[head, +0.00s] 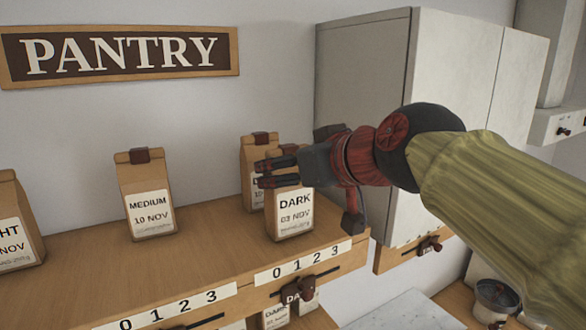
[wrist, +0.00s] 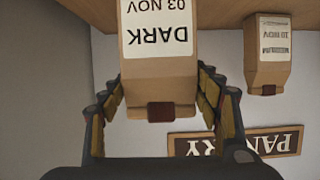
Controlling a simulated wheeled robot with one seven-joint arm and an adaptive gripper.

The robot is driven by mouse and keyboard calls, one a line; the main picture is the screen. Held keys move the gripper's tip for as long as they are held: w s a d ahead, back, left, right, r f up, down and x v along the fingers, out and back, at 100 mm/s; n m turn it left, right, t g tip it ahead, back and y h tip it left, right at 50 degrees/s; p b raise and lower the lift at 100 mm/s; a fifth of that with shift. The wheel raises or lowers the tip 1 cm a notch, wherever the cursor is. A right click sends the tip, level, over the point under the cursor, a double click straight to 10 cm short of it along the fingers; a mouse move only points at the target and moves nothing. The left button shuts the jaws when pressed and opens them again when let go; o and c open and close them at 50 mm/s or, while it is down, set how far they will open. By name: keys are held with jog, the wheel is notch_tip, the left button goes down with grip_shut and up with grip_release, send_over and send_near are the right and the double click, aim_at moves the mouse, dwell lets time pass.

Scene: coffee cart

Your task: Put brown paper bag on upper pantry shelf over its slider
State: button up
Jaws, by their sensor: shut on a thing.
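A brown paper bag (head: 293,212) labelled DARK 03 NOV is at the right end of the upper pantry shelf (head: 205,262), above the slider (head: 305,287) with its 0–3 scale. It looks upright. I cannot tell whether its base touches the shelf. My gripper (head: 266,174) comes from the right and is shut on the bag's upper part, with its fingers pointing left. In the wrist view the same bag (wrist: 158,80) appears upside down between the two fingers, with its dark clip towards my palm. Another brown bag (head: 252,160) stands behind it, mostly hidden.
A MEDIUM 10 NOV bag (head: 147,197) stands further left, and a light bag (head: 14,225) is at the left edge. A grey cabinet (head: 365,90) stands close on the right. A PANTRY sign (head: 120,53) hangs above. Bare shelf lies between the medium and dark bags.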

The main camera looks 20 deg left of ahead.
jog(key=shift+w+f, duration=0.1)
jog(key=o, duration=1.8)
jog(key=shift+f, duration=0.1)
jog(key=shift+d+r, duration=0.1)
jog(key=shift+r, duration=0.2)
jog(key=b+v, duration=0.2)
jog(key=v, duration=0.9)
jog(key=shift+s+d+r, duration=0.1)
jog(key=shift+s+d, duration=0.15)
jog(key=shift+s, duration=0.1)
